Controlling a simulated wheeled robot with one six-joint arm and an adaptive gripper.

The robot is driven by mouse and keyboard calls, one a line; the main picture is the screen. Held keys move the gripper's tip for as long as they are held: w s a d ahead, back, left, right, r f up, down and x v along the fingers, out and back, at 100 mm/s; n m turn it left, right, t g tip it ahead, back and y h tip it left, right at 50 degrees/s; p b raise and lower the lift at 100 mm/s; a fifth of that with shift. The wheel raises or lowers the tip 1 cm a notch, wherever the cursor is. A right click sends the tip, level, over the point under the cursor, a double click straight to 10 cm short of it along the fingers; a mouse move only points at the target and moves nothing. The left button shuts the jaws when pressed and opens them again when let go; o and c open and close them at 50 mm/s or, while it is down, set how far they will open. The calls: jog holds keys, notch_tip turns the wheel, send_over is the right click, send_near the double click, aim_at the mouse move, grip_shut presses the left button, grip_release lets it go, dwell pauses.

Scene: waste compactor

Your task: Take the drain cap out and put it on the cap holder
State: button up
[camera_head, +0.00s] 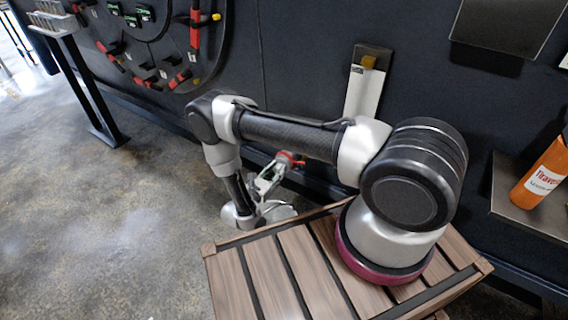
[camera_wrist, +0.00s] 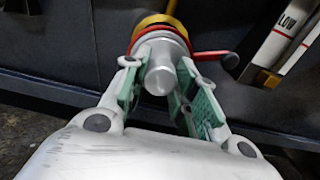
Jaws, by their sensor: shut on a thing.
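The drain cap (camera_wrist: 160,76), a light grey rounded knob, sits between my fingers in the wrist view. My gripper (camera_wrist: 166,88) has green-padded fingers and is shut on it, one finger on each side. A red ring and a yellow collar (camera_wrist: 157,22) show just behind the cap. I cannot tell whether the cap is seated on the collar or apart from it. In the head view my gripper (camera_head: 270,178) is low near the dark wall, beside a small red part (camera_head: 291,160). The cap itself cannot be made out there. I cannot identify the cap holder in either view.
A red lever (camera_wrist: 212,54) sticks out right of the cap. A white level gauge (camera_head: 364,88) with a yellow marker hangs on the dark wall. An orange bottle (camera_head: 541,172) stands on a shelf at the right. Open concrete floor (camera_head: 110,220) lies at the left.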

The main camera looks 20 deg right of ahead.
jog(key=shift+a, duration=0.1)
dwell(0.3)
jog(key=v, duration=0.7)
dwell(1.0)
dwell(1.3)
